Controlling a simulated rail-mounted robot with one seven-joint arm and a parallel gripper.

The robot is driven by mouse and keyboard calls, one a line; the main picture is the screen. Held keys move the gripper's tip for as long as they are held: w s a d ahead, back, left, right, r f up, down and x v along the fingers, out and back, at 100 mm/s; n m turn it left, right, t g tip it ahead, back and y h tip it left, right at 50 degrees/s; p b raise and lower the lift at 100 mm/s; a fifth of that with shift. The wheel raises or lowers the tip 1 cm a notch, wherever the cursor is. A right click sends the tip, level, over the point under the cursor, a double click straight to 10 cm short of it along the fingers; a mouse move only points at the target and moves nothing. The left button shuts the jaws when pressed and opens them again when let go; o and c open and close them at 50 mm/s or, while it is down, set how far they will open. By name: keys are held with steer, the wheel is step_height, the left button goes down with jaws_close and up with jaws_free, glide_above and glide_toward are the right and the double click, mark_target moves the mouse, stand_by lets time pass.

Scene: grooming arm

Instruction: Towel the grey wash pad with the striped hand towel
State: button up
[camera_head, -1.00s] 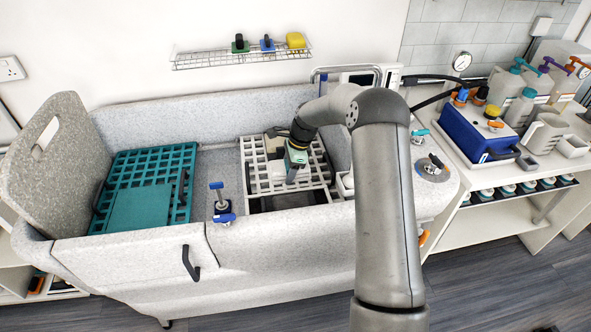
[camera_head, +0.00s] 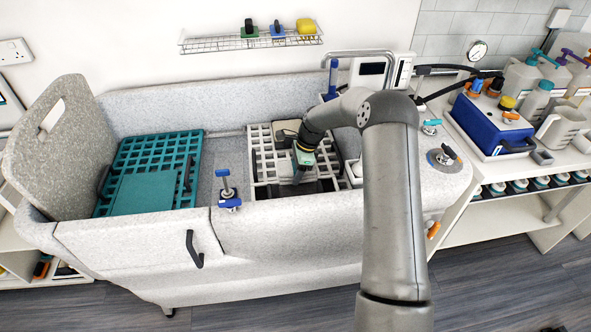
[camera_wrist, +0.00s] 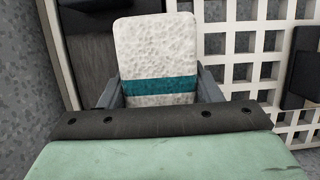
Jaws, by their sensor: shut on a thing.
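My gripper (camera_head: 299,176) reaches down over the tub. In the wrist view my gripper (camera_wrist: 158,92) is shut on the striped hand towel (camera_wrist: 156,48), a white textured piece with a teal band, between its two grey fingers. A dark grey flat surface (camera_wrist: 88,55) shows behind and left of the towel; it may be the grey wash pad, partly hidden by the towel. In the head view, dark grey (camera_head: 318,186) shows under my gripper. I cannot tell whether the towel touches it.
A white grid rack (camera_head: 262,160) lies around the work area. A teal grid with a teal panel (camera_head: 150,190) lies at the left of the tub. A blue-handled post (camera_head: 229,190) stands between them. A blue box (camera_head: 490,130) stands on the right counter.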

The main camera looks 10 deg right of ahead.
steer(key=shift+f+b, duration=0.75)
steer(key=shift+f, duration=0.3)
steer(key=shift+s+a, duration=0.15)
steer(key=shift+s, duration=3)
steer(key=shift+s+a+f, duration=0.1)
steer(key=shift+s+a, duration=0.05)
steer(key=shift+s, duration=3.05)
steer(key=shift+w, duration=0.25)
steer(key=shift+w, duration=3.1)
